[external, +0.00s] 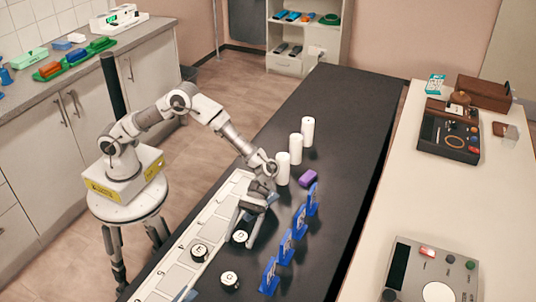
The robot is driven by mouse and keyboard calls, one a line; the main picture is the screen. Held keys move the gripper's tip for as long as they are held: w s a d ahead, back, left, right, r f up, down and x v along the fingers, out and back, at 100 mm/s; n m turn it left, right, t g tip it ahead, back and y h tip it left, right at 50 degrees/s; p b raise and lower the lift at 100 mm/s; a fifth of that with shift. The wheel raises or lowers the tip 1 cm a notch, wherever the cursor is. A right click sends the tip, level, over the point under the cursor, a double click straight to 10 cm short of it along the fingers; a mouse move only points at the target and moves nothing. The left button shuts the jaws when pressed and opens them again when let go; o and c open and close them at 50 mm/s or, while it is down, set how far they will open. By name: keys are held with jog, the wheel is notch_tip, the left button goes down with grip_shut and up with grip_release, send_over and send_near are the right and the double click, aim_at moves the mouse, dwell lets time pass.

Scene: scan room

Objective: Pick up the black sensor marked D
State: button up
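Several short round black sensors with white lettered tops are on the black table. One sensor (240,238) is at my gripper's fingertips; its letter looks like D but is too small to be sure. Another sensor (200,253) sits on the pale numbered strip at the left. A third sensor (229,281) is nearer the front. My gripper (241,240) points down with its fingers apart, one on each side of the first sensor as seen here. I cannot tell whether the fingers touch it.
The numbered strip (173,278) runs along the table's left edge. Several blue upright stands (286,247) are to the right of the gripper. A purple block (308,178) and white cylinders (295,148) stand behind. The table's far end (340,95) is clear.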

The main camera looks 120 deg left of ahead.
jog(key=c, duration=1.1)
jog(key=shift+r, duration=0.1)
